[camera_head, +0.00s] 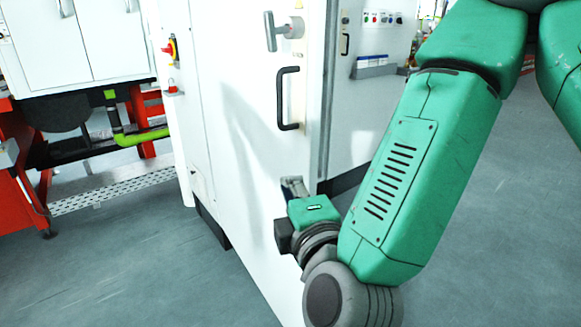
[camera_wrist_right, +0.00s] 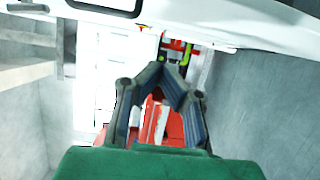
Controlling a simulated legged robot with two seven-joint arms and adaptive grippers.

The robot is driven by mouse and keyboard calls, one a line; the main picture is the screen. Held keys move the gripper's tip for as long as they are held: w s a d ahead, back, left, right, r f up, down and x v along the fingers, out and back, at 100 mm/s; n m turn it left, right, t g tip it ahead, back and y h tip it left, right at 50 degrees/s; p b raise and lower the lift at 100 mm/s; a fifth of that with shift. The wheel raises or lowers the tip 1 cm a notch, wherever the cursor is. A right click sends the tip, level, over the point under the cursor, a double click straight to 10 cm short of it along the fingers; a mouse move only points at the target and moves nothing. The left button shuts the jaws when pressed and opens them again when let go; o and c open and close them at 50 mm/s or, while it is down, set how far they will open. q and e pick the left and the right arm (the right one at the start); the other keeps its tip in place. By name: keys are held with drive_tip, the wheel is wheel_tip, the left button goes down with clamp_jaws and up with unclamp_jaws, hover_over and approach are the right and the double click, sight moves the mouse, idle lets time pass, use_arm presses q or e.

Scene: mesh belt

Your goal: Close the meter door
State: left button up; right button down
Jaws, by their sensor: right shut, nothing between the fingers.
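The white meter door (camera_head: 245,130) stands upright in the middle of the head view, with a black bar handle (camera_head: 287,98) and a grey T-shaped latch (camera_head: 278,30) near its right edge. I cannot tell for sure how far it stands open. My right gripper (camera_head: 292,185) is below the black handle, close to the door face; whether it touches is unclear. In the right wrist view, the fingertips of my right gripper (camera_wrist_right: 173,69) come together with nothing between them. The door's white surface (camera_wrist_right: 205,22) and black handle (camera_wrist_right: 122,8) show along the top there. My left gripper is not in view.
A white panel with coloured buttons (camera_head: 382,18) stands behind the door's right edge. A red frame (camera_head: 18,190) under a white cabinet (camera_head: 75,45) is at the left, with a yellow-green pipe (camera_head: 140,137). The grey floor (camera_head: 130,260) at front left is clear.

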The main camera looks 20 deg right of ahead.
drive_tip(key=w+d+b, duration=0.1)
drive_tip(key=w+d, duration=0.2)
drive_tip(key=w, duration=0.7)
drive_tip(key=shift+w+d+b, duration=0.3)
drive_tip(key=shift+w, duration=0.1)
